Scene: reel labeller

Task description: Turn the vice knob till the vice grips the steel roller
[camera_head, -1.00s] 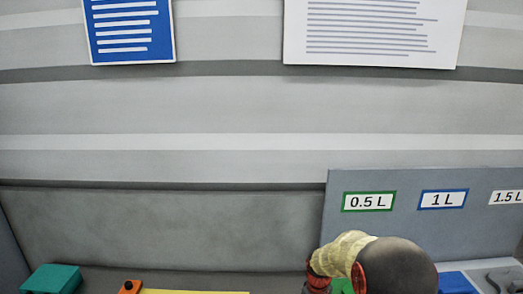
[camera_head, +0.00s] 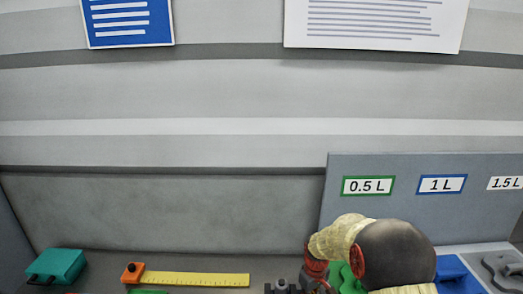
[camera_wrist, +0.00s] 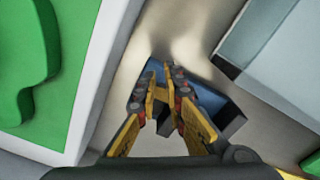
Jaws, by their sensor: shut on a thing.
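In the wrist view my gripper (camera_wrist: 167,78) has its yellow and black fingers close together, shut on the vice knob, which the fingers mostly hide. A small blue body with a dark block at one end, which looks like the vice (camera_wrist: 210,100), lies just behind and beside the fingers. I cannot make out the steel roller or the gap between the vice jaws. In the head view my arm hides this spot, and my gripper does not show clearly.
A green piece (camera_wrist: 25,60) on a white-edged board lies left of my gripper. In the head view a teal box (camera_head: 58,265), an orange block (camera_head: 132,272) and a yellow ruler strip (camera_head: 195,279) lie left. A labelled grey panel (camera_head: 420,210) stands behind my arm.

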